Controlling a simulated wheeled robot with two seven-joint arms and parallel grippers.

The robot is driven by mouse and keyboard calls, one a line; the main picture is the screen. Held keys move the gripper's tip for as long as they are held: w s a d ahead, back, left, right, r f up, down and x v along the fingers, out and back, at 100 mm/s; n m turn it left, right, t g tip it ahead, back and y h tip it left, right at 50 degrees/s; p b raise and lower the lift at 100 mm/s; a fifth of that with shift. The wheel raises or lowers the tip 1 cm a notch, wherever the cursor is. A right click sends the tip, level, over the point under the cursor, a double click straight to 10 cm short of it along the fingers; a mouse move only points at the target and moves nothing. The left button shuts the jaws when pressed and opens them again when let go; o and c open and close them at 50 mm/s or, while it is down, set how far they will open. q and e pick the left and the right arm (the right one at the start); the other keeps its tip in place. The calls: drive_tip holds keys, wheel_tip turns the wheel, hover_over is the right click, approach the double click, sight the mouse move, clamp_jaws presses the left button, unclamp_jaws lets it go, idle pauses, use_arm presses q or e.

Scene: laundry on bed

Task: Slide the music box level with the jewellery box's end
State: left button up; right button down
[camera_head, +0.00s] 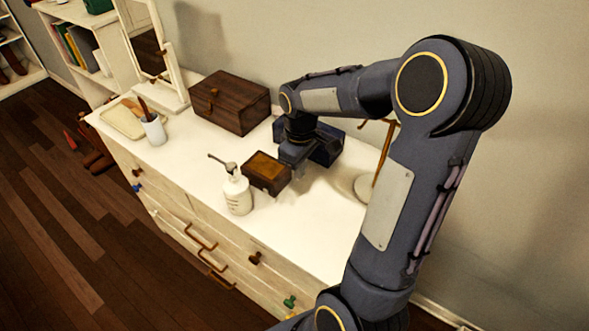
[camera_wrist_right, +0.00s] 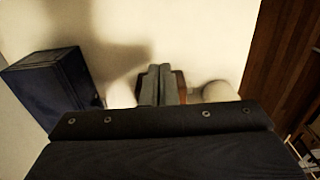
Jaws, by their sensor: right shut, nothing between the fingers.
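A small brown box with an orange-brown top (camera_head: 266,170), which looks like the music box, sits on the white dresser top. A larger dark wooden box with a front clasp (camera_head: 232,98), possibly the jewellery box, stands behind it to the left. My right gripper (camera_head: 294,166) is shut and empty at the small box's right side; I cannot tell whether they touch. In the right wrist view the closed fingers (camera_wrist_right: 160,85) hide most of the small box, whose brown edge (camera_wrist_right: 181,87) shows behind them. My left gripper is not in view.
A white pump bottle (camera_head: 237,194) stands close to the small box, at the dresser's front. A navy box (camera_head: 330,146) is behind my right gripper. A cup (camera_head: 153,130), tray (camera_head: 122,121) and mirror (camera_head: 155,45) stand left. Bare dresser top lies at the front right.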

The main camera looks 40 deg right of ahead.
sight(266, 173)
wheel_tip(266, 173, down, 8)
drive_tip(key=shift+a+r, duration=0.1)
drive_tip(key=shift+r, duration=0.15)
drive_tip(key=w, duration=0.1)
drive_tip(key=w+p, duration=0.1)
drive_tip(key=w, duration=0.1)
drive_tip(key=shift+a+f+p, duration=0.25)
drive_tip(key=shift+a+p, duration=0.1)
drive_tip(key=shift+a, duration=0.05)
drive_tip(key=shift+w+a+f, duration=0.1)
drive_tip(key=shift+w+a, duration=0.05)
drive_tip(key=shift+w, duration=0.35)
